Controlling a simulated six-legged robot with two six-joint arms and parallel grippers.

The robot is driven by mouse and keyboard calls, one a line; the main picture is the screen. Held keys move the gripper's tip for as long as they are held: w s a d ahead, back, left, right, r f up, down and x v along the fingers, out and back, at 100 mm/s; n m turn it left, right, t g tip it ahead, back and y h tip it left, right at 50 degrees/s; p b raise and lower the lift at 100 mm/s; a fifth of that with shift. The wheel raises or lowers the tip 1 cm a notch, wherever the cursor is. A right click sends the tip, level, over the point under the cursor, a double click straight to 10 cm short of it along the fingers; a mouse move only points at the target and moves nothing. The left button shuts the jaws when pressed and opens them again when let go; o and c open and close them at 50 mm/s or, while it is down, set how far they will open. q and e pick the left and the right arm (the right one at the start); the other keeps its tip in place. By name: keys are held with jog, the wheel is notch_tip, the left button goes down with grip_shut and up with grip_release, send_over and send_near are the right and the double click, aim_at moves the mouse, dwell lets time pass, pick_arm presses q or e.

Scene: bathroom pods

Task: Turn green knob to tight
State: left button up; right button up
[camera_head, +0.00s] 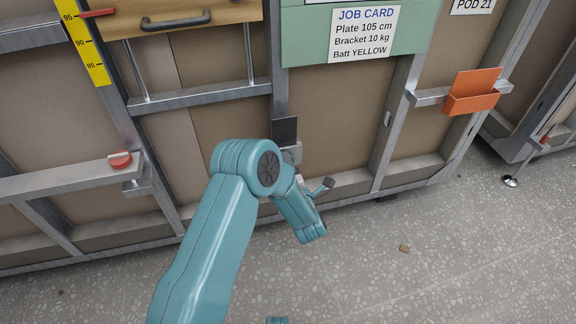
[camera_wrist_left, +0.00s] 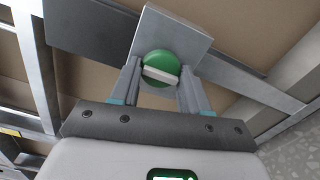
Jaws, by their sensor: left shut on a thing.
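The green knob (camera_wrist_left: 158,69) is a round green disc with a pale bar across its face. In the left wrist view it sits in front of a light grey metal plate (camera_wrist_left: 172,36). The pale bar lies nearly level, dropping slightly to the right. My left gripper (camera_wrist_left: 160,78) is shut on the knob, with one finger at each side of it. I see no marks for tight or loose. My right gripper is not in view.
A dark plate (camera_head: 285,131) stands on the frame just above my left gripper. A red knob (camera_head: 120,160) is on a bracket at left, and an orange holder (camera_head: 472,92) at right. A job card (camera_head: 364,34) hangs above. The floor (camera_head: 430,270) is mostly clear.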

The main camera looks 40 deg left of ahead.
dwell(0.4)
pick_arm(q)
jog(key=o, duration=1.1)
jog(key=shift+c, duration=0.2)
jog(key=p+v, duration=0.3)
jog(key=v, duration=1.3)
jog(key=shift+d+p, duration=0.15)
jog(key=shift+p, duration=0.2)
jog(key=shift+s, duration=0.1)
